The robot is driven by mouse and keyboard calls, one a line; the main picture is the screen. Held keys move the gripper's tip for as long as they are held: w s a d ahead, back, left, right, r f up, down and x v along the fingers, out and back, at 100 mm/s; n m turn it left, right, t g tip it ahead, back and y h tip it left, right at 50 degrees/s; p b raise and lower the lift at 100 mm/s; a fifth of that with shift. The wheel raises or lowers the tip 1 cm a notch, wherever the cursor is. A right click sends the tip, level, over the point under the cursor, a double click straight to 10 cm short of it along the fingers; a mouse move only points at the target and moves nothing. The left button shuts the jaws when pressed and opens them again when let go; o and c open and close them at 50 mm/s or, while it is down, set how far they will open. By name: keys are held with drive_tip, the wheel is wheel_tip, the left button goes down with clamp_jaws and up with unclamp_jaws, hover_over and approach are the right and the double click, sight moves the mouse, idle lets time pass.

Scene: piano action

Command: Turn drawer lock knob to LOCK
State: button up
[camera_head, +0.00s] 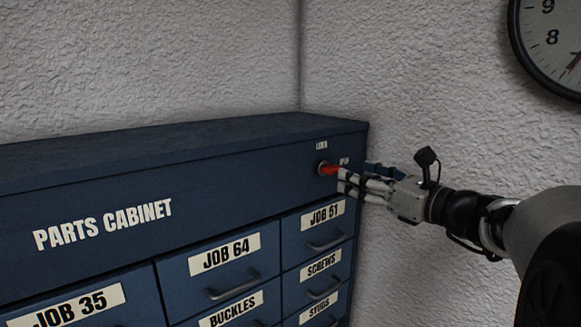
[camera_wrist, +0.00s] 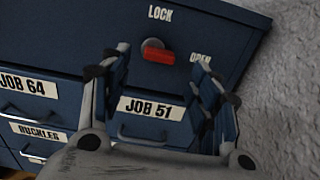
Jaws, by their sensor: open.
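The lock knob (camera_head: 329,170) has a red handle and sits on the upper right of the blue parts cabinet's front (camera_head: 200,215). In the wrist view the red knob (camera_wrist: 158,53) lies beyond my fingers, with its handle pointing right toward the word OPEN. The word LOCK (camera_wrist: 160,13) is printed above it. My gripper (camera_head: 342,184) is open and empty, just in front of the knob. In the wrist view its two fingers (camera_wrist: 160,75) stand apart, one on each side below the knob. I cannot tell whether a finger touches it.
Labelled drawers with handles, such as JOB 51 (camera_wrist: 150,107) and JOB 64 (camera_head: 224,254), lie below the knob. The textured wall (camera_head: 430,120) stands close to the cabinet's right side. A clock (camera_head: 555,40) hangs at upper right.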

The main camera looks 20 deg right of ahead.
sight(337, 170)
drive_tip(key=x, duration=0.6)
drive_tip(key=shift+w+a+p, duration=0.1)
drive_tip(key=shift+w+p, duration=0.2)
drive_tip(key=shift+p, duration=0.1)
drive_tip(key=c, duration=1)
